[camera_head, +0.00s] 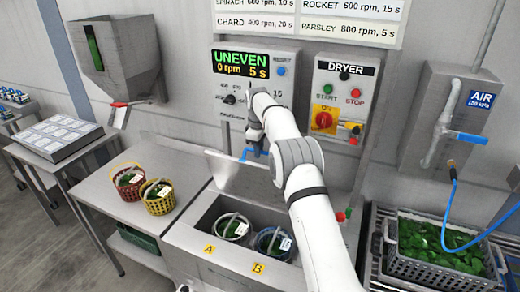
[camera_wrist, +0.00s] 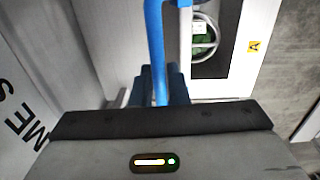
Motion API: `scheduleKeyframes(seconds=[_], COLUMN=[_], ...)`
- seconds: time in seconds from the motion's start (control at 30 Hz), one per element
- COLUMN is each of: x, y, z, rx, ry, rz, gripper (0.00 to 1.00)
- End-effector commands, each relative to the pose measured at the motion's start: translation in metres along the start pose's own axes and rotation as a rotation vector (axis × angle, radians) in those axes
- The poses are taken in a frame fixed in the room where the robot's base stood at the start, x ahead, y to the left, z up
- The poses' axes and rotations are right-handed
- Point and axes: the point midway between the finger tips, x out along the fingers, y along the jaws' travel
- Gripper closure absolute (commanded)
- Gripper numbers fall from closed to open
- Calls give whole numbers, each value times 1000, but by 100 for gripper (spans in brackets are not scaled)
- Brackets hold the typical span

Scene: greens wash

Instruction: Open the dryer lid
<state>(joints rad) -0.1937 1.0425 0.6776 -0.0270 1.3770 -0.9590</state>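The dryer lid (camera_head: 228,172) is a grey metal panel standing raised and tilted at the back of the dryer (camera_head: 185,233). The opening below it is uncovered, showing basket A (camera_head: 231,228) and basket B (camera_head: 273,243) with greens inside. The lid's blue handle (camera_head: 247,153) is at its upper edge.
The control panel (camera_head: 254,85) behind the lid reads UNEVEN, 0 rpm, 5 s. The DRYER switch box (camera_head: 338,97) is to its right. Red (camera_head: 126,180) and yellow (camera_head: 158,197) baskets stand on the left counter. A grey crate of greens (camera_head: 438,262) is at right.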

Motion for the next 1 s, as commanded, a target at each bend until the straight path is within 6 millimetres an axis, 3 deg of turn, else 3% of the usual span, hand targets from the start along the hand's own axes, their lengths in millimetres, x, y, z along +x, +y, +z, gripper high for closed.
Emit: scheduleKeyframes(seconds=[0.23,0.53,1.0], x=[2,-4,-73], y=[0,1,1], z=[1,2,3], rx=[1,3,3], ry=[-3,-3,-1], rz=[-3,-1,0], gripper=[66,66,66])
